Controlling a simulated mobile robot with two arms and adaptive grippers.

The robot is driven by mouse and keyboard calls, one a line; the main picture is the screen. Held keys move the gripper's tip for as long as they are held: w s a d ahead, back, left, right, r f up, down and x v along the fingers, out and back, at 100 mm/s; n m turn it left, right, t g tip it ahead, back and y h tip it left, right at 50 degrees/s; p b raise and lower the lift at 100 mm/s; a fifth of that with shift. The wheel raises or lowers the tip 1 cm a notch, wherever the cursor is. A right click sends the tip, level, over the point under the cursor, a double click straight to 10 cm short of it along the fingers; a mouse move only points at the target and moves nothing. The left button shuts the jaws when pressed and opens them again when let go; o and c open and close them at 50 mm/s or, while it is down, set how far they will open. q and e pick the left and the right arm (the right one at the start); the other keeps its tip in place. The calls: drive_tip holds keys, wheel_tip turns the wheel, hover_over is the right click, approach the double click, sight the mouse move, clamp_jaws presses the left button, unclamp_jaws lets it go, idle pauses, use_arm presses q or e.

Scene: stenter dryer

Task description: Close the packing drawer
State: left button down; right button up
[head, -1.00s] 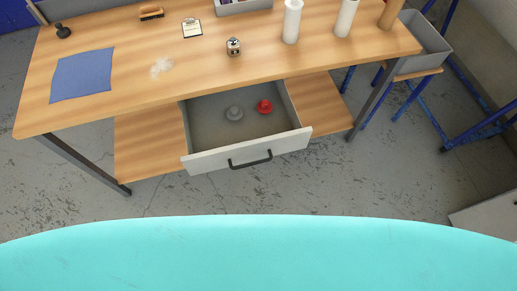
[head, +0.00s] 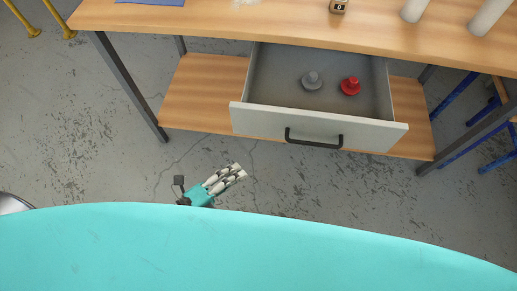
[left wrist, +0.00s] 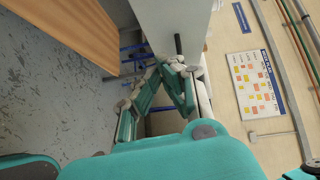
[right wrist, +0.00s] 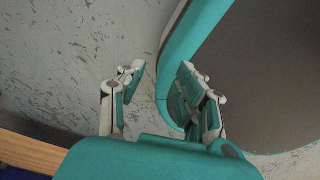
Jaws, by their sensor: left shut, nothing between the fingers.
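The packing drawer (head: 322,127) is pulled out from under the wooden bench, with a light front and a dark bar handle (head: 313,140). A grey knobbed piece (head: 312,80) and a red knobbed piece (head: 350,86) lie inside it. My left gripper (head: 240,171) is shut and empty, in front of and to the left of the handle, apart from the drawer. In the left wrist view its fingers (left wrist: 165,62) meet, with a pale panel (left wrist: 172,22) beyond that looks like the drawer front. My right gripper (right wrist: 163,70) shows only in the right wrist view, open and empty.
The wooden bench top (head: 230,17) overhangs the drawer, with a lower shelf (head: 205,85) on both sides. A dark bench leg (head: 125,85) stands left of it. Blue metal legs (head: 455,100) stand at the right. The floor in front is clear.

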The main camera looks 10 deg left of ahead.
use_arm(q)
drive_tip(key=w+d+r+m+h, duration=0.1)
drive_tip(key=w+d+r, duration=0.1)
drive_tip(key=w+d, duration=0.6)
drive_tip(key=shift+w, duration=1.2)
use_arm(e)
drive_tip(key=shift+s+d+f, duration=0.25)
drive_tip(key=shift+d+f, duration=0.25)
use_arm(q)
drive_tip(key=shift+w+a, duration=0.1)
use_arm(e)
drive_tip(key=shift+a, duration=0.1)
